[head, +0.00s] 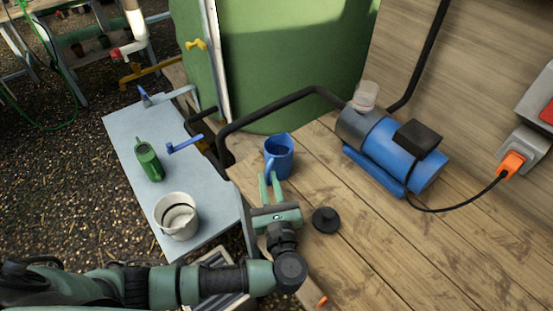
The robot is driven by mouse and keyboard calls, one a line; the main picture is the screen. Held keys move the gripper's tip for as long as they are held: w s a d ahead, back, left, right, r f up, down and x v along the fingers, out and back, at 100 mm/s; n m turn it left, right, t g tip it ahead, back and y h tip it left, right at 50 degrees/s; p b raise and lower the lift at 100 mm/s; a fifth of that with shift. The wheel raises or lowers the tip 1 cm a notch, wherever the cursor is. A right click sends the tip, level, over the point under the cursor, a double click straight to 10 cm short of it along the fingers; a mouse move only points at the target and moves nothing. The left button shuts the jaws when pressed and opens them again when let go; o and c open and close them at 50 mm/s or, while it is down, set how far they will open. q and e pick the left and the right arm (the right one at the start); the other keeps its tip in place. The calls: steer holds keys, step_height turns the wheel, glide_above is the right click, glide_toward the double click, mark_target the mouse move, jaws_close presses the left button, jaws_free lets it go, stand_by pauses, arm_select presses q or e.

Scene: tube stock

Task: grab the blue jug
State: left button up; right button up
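The blue jug (280,156) stands upright on the wooden deck, near its left edge, with its dark open top facing up. My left gripper (269,187) is just in front of the jug, with its two green fingers pointing at the jug's lower left side. The fingers are apart, and they overlap the jug's lower edge and handle in the picture. I cannot tell whether they touch it. My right gripper is not in view.
A blue pump (392,152) with a black hose stands right of the jug. A black cap (326,220) lies on the deck. A grey table (128,128) at left holds a green can (148,162) and a white bucket (177,216). A green tank (290,60) stands behind.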

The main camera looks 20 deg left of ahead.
arm_select(q)
steer(key=shift+x, duration=0.85)
jaws_close()
stand_by(0.8)
